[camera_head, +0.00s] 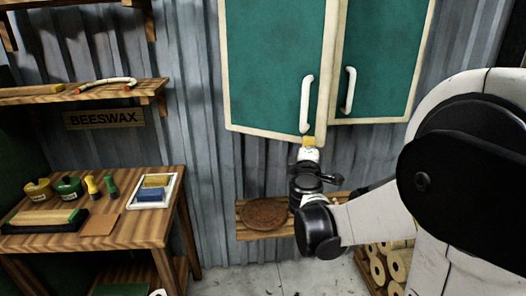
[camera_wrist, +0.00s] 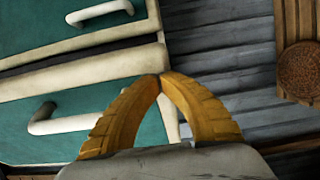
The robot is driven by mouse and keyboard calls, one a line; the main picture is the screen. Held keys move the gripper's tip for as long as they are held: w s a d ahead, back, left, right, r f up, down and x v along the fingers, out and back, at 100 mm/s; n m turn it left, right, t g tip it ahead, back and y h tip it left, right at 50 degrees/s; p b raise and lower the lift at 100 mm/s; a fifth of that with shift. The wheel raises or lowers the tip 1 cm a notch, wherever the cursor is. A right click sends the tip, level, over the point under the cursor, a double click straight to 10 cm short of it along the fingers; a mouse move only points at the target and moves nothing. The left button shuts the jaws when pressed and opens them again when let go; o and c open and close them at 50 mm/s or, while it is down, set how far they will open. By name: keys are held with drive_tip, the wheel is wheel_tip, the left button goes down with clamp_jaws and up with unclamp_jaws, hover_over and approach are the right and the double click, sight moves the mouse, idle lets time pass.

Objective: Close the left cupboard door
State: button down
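The left cupboard door (camera_head: 270,60) is a green panel with a cream frame and a white handle (camera_head: 306,104). It appears slightly ajar, its right edge standing a little forward of the right door (camera_head: 385,50). My gripper (camera_head: 309,141) is at the left door's lower right corner. In the wrist view its yellow fingers (camera_wrist: 163,76) meet at their tips with nothing between them. I cannot tell whether they touch the door.
A low shelf with a round woven disc (camera_head: 264,214) is below the cupboard; the disc also shows in the wrist view (camera_wrist: 301,70). A wooden workbench (camera_head: 140,228) with tools and pots is at left. Light rolls (camera_head: 395,266) lie at lower right.

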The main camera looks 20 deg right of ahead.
drive_tip(key=s+d+x, duration=0.1)
drive_tip(key=x, duration=1.5)
drive_tip(key=shift+d, duration=0.5)
drive_tip(key=shift+a+f, duration=0.1)
